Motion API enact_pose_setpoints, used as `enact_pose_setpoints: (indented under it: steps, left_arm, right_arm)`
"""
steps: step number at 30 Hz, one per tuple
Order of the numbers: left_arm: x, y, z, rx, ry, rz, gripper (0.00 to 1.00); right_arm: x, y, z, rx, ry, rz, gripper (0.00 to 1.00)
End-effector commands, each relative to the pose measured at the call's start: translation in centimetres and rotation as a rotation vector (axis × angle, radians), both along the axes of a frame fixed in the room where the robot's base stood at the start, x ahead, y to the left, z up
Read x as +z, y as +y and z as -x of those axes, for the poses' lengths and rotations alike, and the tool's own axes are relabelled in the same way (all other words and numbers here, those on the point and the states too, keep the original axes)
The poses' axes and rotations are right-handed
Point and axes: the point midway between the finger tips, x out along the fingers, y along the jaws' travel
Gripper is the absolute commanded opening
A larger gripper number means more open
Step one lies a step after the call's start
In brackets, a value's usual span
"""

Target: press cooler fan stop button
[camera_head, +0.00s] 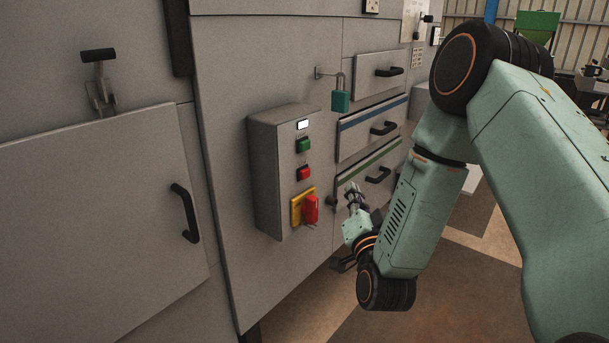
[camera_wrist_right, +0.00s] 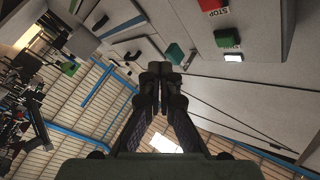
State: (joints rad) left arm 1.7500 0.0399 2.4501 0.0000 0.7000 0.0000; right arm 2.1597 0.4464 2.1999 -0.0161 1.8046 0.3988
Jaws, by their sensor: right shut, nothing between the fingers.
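A grey control box (camera_head: 275,180) sticks out from the machine's front. On its face, from top to bottom, are a white lamp (camera_head: 302,125), a green button (camera_head: 303,145), a red button (camera_head: 303,173) and a red rotary handle (camera_head: 310,210) on a yellow plate. My right gripper (camera_head: 352,190) is to the right of the box, apart from the buttons. In the right wrist view its fingers (camera_wrist_right: 160,68) are together and empty. There the red button (camera_wrist_right: 207,3), labelled STOP, shows at the top edge, with the green button (camera_wrist_right: 225,37) below it. My left gripper is not in view.
A teal padlock (camera_head: 340,101) hangs from a hasp above and right of the box. Drawers with black handles (camera_head: 378,175) lie behind my right gripper. A cabinet door (camera_head: 95,230) with a black handle is at the left.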

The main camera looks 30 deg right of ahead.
Motion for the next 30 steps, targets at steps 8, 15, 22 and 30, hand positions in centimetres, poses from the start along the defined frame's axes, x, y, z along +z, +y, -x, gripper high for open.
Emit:
enact_pose_setpoints:
  steps: [8, 15, 22, 30]
  left_arm:
    - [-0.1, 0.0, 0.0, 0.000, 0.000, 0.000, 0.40]
    - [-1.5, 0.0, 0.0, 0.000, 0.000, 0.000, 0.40]
    - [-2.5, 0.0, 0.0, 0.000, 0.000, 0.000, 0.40]
    - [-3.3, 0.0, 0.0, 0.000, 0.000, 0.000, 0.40]
  right_arm:
    - [0.0, 0.1, -0.3, 0.002, 0.000, 0.001, 0.00]
    - [-0.2, 1.3, -2.5, 0.006, -0.001, 0.006, 0.00]
    - [-0.1, 2.6, -5.2, 0.004, -0.001, 0.004, 0.00]
    - [-0.1, 3.5, -7.6, 0.003, 0.001, 0.002, 0.00]
